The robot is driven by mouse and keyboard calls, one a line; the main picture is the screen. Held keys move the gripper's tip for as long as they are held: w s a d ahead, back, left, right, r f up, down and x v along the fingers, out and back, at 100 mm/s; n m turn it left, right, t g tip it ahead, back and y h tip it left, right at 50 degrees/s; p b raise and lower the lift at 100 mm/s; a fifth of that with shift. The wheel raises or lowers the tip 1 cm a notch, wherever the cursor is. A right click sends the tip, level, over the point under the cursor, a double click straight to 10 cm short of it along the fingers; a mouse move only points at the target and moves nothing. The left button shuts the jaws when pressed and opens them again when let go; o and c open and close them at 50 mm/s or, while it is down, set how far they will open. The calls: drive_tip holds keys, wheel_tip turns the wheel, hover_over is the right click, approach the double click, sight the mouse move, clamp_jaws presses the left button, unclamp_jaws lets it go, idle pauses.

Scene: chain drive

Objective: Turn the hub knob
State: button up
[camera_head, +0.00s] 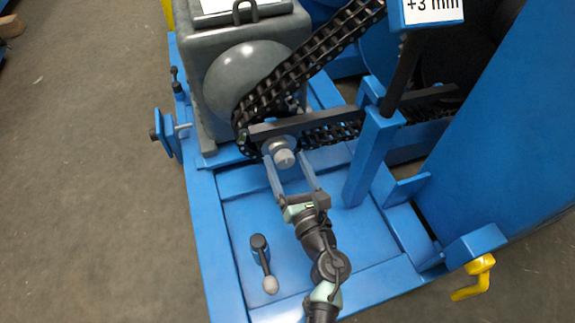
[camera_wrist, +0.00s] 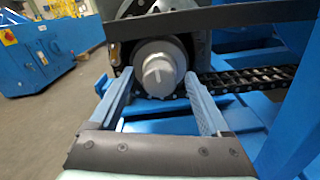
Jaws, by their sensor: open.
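The hub knob (camera_head: 284,158) is a light grey round knob on the grey hub in front of the chain's lower end. In the wrist view the knob (camera_wrist: 159,75) faces me, with a raised bar across its face standing nearly upright. My gripper (camera_head: 289,172) is open in front of the hub, its two blue fingers to either side of the knob. In the wrist view my gripper (camera_wrist: 158,88) shows a gap between each finger and the knob, slightly wider on the right. I cannot tell how far the fingertips reach in depth.
The black chain (camera_head: 310,58) runs up to the right from the hub. A dark bar (camera_head: 345,118) crosses just above the knob, and a blue post (camera_head: 372,155) stands to its right. A lever with a grey ball (camera_head: 264,262) lies on the blue base (camera_head: 240,215).

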clamp_jaws()
idle(0.5)
drive_tip(key=shift+m+p, duration=0.3)
drive_tip(key=shift+p, duration=0.05)
drive_tip(key=m+p, duration=0.3)
drive_tip(key=m, duration=0.1)
drive_tip(key=shift+r+m, duration=0.1)
drive_tip(key=shift+m, duration=0.2)
drive_tip(key=m+p, duration=0.3)
drive_tip(key=m, duration=0.3)
drive_tip(key=m+p, duration=0.1)
drive_tip(key=m, duration=0.1)
drive_tip(key=m+p, duration=0.1)
drive_tip(key=m, duration=0.1)
drive_tip(key=m+p, duration=0.1)
drive_tip(key=m, duration=0.1)
drive_tip(key=shift+d+f+m, duration=0.1)
drive_tip(key=shift+f+m, duration=0.15)
drive_tip(key=shift+m, duration=0.15)
drive_tip(key=m+p, duration=0.1)
drive_tip(key=m, duration=0.4)
drive_tip(key=shift+f+m, duration=0.15)
drive_tip(key=shift+m, duration=0.15)
